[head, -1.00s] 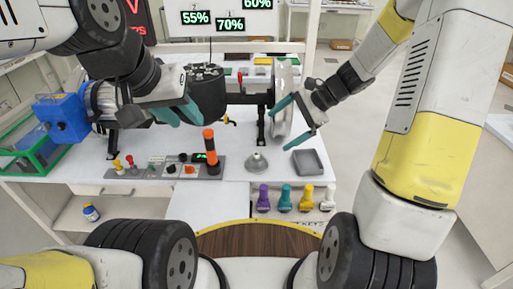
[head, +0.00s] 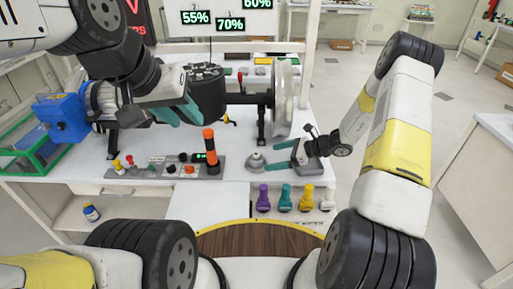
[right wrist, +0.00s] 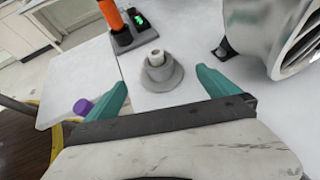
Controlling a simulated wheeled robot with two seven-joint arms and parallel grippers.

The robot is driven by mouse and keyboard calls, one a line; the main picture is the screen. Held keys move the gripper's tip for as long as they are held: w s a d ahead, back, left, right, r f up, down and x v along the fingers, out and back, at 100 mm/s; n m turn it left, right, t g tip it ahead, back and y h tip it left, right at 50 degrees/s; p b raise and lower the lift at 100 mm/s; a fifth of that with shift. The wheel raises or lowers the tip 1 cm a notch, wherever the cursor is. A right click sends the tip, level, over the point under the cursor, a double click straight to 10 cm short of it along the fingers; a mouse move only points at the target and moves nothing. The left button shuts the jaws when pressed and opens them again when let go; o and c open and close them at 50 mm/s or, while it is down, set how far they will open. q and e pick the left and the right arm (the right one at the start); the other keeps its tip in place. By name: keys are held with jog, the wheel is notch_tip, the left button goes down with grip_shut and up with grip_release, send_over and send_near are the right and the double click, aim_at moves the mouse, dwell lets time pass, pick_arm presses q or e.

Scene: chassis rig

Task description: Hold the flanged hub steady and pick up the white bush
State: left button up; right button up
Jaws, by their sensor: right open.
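The flanged hub (head: 256,161) is a small grey stepped piece standing upright on the white table. In the right wrist view the hub (right wrist: 163,76) has a wide round flange, and a pale ring with a dark hole, which looks like the white bush (right wrist: 155,56), is at its top. My right gripper (head: 271,156) is open and low over the table, just right of the hub. In the right wrist view its teal fingers point toward the hub, one on each side and apart from it. My left gripper (head: 178,114) looks open and empty, high beside the black cylinder.
A control panel with an orange-topped post (head: 210,146) stands left of the hub. A large silver wheel (head: 283,98) on a stand is behind it. Several coloured pieces (head: 285,197) line the table's front.

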jog(key=shift+x, duration=3.85)
jog(key=c, duration=1.5)
pick_arm(q)
jog(key=o, duration=0.3)
jog(key=w+d, duration=0.1)
jog(key=w, duration=0.3)
jog(key=w+g, duration=0.1)
jog(key=w, duration=0.3)
jog(key=w+d+f+g, duration=0.1)
jog(key=w, duration=0.2)
jog(key=shift+w+d, duration=0.3)
jog(key=shift+w, duration=0.1)
jog(key=g+y, duration=0.2)
jog(key=g, duration=0.2)
send_over(256, 154)
jog(key=shift+n, duration=0.4)
jog(key=f, duration=2.7)
jog(key=shift+w+a+f, duration=0.1)
jog(key=shift+a+f, duration=0.15)
jog(key=shift+a, duration=0.05)
jog(key=shift+d+f, duration=0.15)
jog(key=shift+f, duration=1.4)
jog(key=shift+d+f, duration=0.15)
jog(key=shift+f, duration=1.35)
